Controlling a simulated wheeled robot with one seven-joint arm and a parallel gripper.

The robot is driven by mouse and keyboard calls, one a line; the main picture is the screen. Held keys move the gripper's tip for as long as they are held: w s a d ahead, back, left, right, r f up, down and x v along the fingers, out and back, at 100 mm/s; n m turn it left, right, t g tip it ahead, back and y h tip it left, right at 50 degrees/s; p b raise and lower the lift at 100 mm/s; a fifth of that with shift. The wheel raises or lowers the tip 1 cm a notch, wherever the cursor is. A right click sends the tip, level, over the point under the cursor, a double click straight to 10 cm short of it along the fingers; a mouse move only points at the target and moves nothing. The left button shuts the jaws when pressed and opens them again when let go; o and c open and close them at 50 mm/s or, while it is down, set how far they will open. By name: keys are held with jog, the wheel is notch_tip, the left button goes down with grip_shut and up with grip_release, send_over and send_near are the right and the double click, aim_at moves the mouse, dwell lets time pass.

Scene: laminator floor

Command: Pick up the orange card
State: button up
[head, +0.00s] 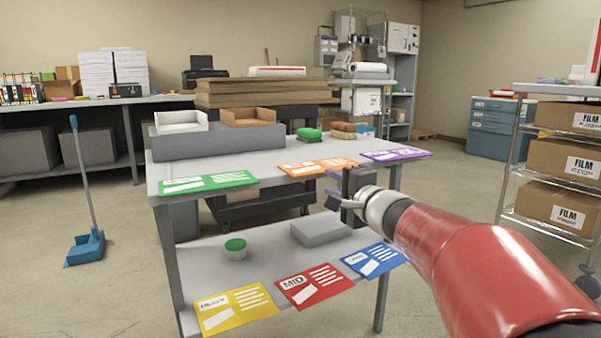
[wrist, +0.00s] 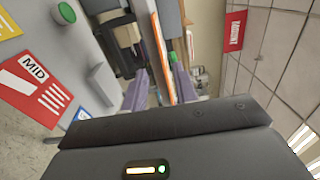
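The orange card (head: 305,168) lies on the front edge of the table's upper top, between the green card (head: 208,182) and the purple card (head: 395,155). My gripper (head: 333,186) is just in front of the orange card's right part and hides a little of it. In the wrist view my gripper's two purple-grey fingers (wrist: 159,85) stand apart. The orange card (wrist: 160,40) shows there edge-on as a thin orange strip, lined up with the gap between the fingers. I cannot tell whether its edge is inside the gap. I see no finger pressing on it.
The lower shelf holds a yellow card (head: 237,309), a red card (head: 313,285), a blue card (head: 372,260), a green-lidded tub (head: 236,250) and a grey block (head: 321,233). A bin unit (head: 217,141) stands behind the upper cards. Rack with film boxes (head: 565,160) is at right.

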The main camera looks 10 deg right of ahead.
aim_at(304, 169)
jog(key=p+x, duration=0.1)
jog(key=x, duration=0.5)
jog(key=shift+w, duration=0.25)
jog(key=shift+a+r, duration=0.1)
grip_shut()
